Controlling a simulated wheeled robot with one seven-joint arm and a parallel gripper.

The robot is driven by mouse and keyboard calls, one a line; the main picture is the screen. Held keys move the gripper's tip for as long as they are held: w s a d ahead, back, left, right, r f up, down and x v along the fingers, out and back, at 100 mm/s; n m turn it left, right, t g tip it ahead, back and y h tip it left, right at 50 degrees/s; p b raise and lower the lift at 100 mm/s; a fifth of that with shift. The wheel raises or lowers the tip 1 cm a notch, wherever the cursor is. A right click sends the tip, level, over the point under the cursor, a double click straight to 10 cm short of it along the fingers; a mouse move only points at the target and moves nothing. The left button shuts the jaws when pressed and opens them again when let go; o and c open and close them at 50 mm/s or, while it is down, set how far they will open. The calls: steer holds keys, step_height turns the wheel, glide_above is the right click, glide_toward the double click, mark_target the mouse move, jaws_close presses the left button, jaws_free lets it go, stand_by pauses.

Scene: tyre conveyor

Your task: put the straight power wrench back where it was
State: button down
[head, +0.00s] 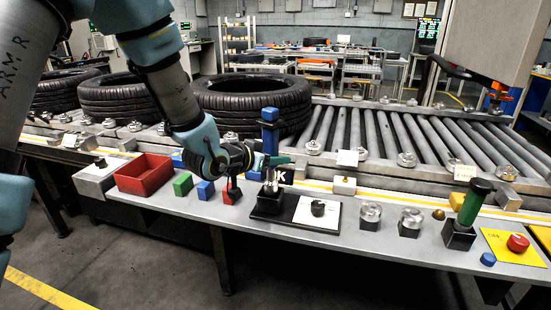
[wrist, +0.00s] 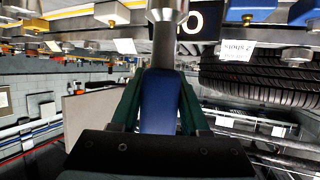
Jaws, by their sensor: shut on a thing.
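My gripper (head: 277,160) is shut on a blue upright tool (head: 269,132), which I take to be the straight power wrench. In the wrist view, the blue body (wrist: 158,105) sits between the two green fingers, with a grey metal shaft (wrist: 165,45) beyond them. In the head view, the tool stands above the black holder (head: 268,205) on the bench. Metal parts show at the holder's top; I cannot tell whether the tool's lower end touches it. Another tool, with a green handle (head: 475,203), stands in a black block (head: 459,236) at the right.
The grey bench (head: 330,250) carries a red bin (head: 144,175), green (head: 183,184) and blue (head: 205,190) blocks, a white plate (head: 318,214), metal cylinders (head: 370,215) and a red button (head: 518,243). Tyres (head: 255,98) and a roller conveyor (head: 400,135) lie behind.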

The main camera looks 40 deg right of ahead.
steer(key=shift+c, duration=2)
jaws_free()
steer(key=shift+r, duration=0.1)
steer(key=shift+r+p, duration=0.65)
steer(key=shift+p, duration=0.05)
steer(key=shift+a, duration=0.4)
steer(key=b+v, duration=0.2)
steer(key=v, duration=0.9)
steer(key=shift+r+b, duration=0.2)
steer(key=shift+b, duration=0.15)
steer(key=shift+s+a, duration=0.1)
